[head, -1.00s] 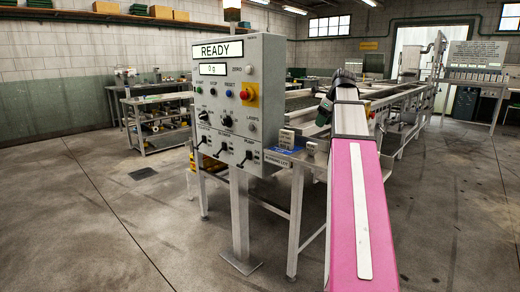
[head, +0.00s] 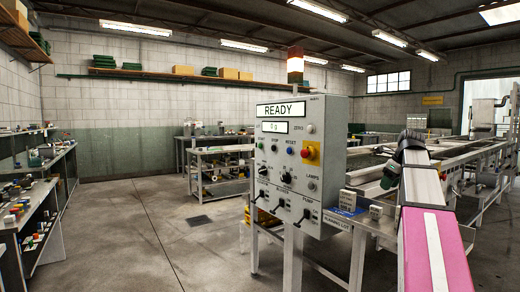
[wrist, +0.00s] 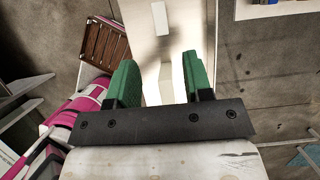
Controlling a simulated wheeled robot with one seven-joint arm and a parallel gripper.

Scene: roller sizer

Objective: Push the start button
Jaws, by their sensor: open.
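The grey control cabinet (head: 328,120) stands in the middle of the head view, its display reading READY. The small green start button (head: 260,149) is at the left of the upper button row on its front. A blue reset button (head: 290,151) is farther right in that row. My gripper (head: 390,176) is right of the cabinet, apart from it, with green fingers pointing down. In the wrist view my gripper (wrist: 158,68) shows its two green fingers spread apart with nothing between them. The start button cannot be made out in the wrist view.
A red emergency button (head: 305,154) on a yellow plate sits right of the reset button. Switches and knobs fill the panel below. The sizer's metal frame (head: 490,147) runs behind my arm. Shelves (head: 45,190) line the left side. The floor (head: 150,240) left of the cabinet is clear.

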